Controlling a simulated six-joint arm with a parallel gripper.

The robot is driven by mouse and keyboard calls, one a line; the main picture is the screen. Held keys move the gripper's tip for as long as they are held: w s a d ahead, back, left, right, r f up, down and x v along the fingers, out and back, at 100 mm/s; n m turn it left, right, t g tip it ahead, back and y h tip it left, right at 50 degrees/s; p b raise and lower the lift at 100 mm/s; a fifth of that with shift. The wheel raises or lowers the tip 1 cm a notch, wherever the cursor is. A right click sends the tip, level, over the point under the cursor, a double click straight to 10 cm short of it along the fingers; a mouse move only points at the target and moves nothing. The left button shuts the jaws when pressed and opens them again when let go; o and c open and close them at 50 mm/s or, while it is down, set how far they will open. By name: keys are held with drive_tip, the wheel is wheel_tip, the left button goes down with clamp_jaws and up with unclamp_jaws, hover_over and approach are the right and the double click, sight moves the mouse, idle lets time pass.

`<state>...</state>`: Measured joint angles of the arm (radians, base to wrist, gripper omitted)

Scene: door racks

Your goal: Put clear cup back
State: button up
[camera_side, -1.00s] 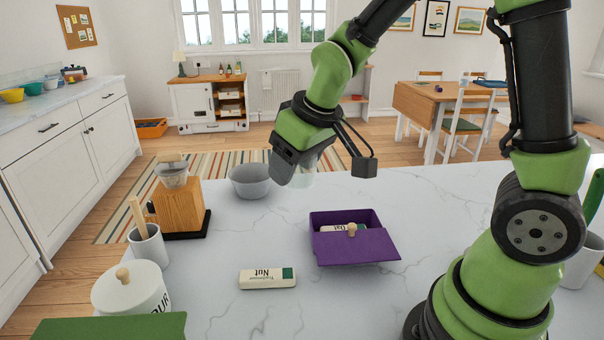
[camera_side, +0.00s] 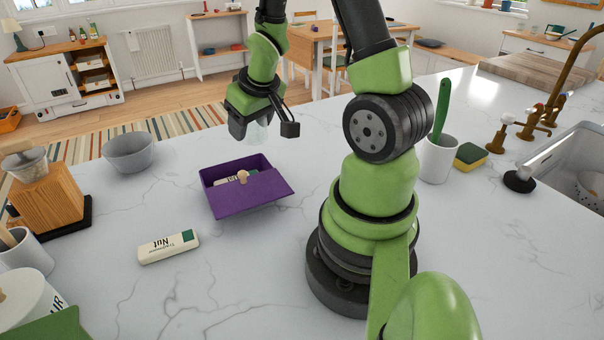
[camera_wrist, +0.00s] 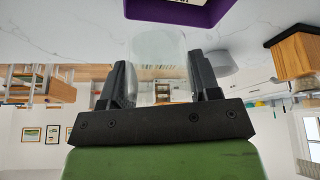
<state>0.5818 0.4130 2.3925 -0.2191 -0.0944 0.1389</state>
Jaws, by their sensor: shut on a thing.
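The clear cup (camera_wrist: 158,62) is a see-through glass held between the two dark fingers of my gripper (camera_wrist: 159,88) in the wrist view. In the side view the cup (camera_side: 256,134) shows faintly just below my gripper (camera_side: 247,128). My gripper is shut on it and holds it near the far side of the counter, behind the purple box. I cannot tell whether the cup touches the counter.
A purple box (camera_side: 230,203) with its lid askew stands on the white counter (camera_side: 130,290). A sink (camera_side: 585,165) is at the right.

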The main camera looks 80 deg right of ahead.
drive_tip(key=s+d+f+m+h, duration=0.1)
drive_tip(key=s+d+f+m, duration=0.25)
drive_tip(key=s+d, duration=0.4)
approach(298, 169)
drive_tip(key=shift+g, duration=0.4)
drive_tip(key=shift+w+x, duration=0.2)
drive_tip(key=shift+x, duration=1.25)
drive_tip(key=shift+w+x, duration=0.2)
drive_tip(key=shift+x, duration=1.25)
drive_tip(key=o, duration=1)
